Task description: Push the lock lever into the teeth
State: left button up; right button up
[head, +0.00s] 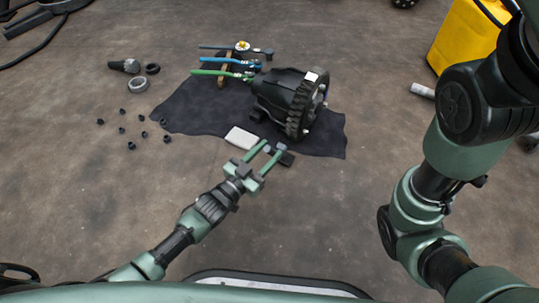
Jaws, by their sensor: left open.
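A dark motor-like unit (278,88) with a large toothed wheel (300,112) lies on a black cloth (325,138); the wheel's teeth face right and toward me. I cannot make out the lock lever for certain at this size. My left gripper (273,148) is open and empty, its two green fingers pointing up and right toward the wheel's lower side. The fingertips appear short of the wheel, over the cloth's near edge. A small dark block (284,158) shows beside the right finger. My right gripper is outside the view; only the right arm shows.
A white pad (241,138) lies left of the fingertips. Tools with blue (217,61) and green (216,73) handles lie behind. Several small dark nuts (132,146) and a ring (138,86) lie left. A yellow container (463,38) stands right.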

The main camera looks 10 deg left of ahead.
pick_arm(q)
jog(key=shift+w+d, duration=0.3)
jog(key=shift+w, duration=0.05)
grip_shut()
dwell(1.2)
